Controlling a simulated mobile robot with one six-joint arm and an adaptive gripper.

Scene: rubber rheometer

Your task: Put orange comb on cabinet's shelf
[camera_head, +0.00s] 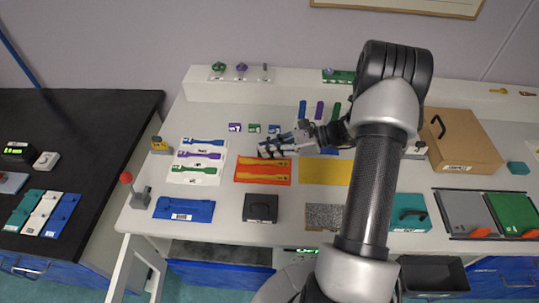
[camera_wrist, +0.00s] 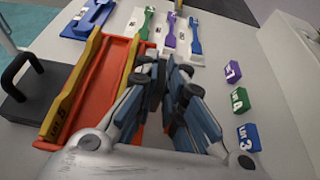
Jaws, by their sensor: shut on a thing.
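The orange comb (camera_head: 263,171) is a flat orange tray with yellow bars, lying on the white table left of centre. It also shows in the wrist view (camera_wrist: 98,88). My gripper (camera_head: 264,152) is at its far edge. In the wrist view, my blue-grey fingers (camera_wrist: 158,75) are close together over the comb's edge beside a yellow bar, shut on it. The fingers hide the exact contact. No cabinet shelf can be clearly made out; an open dark compartment (camera_head: 218,252) shows under the table's front.
A white tray (camera_head: 174,166) with coloured bars lies left, a yellow plate (camera_head: 324,170) right, and a black handled block (camera_head: 261,208) in front. Small labelled blocks (camera_wrist: 238,98) stand behind. A raised white ledge (camera_head: 285,93) runs along the back. A red-knobbed stand (camera_head: 137,191) is at the left edge.

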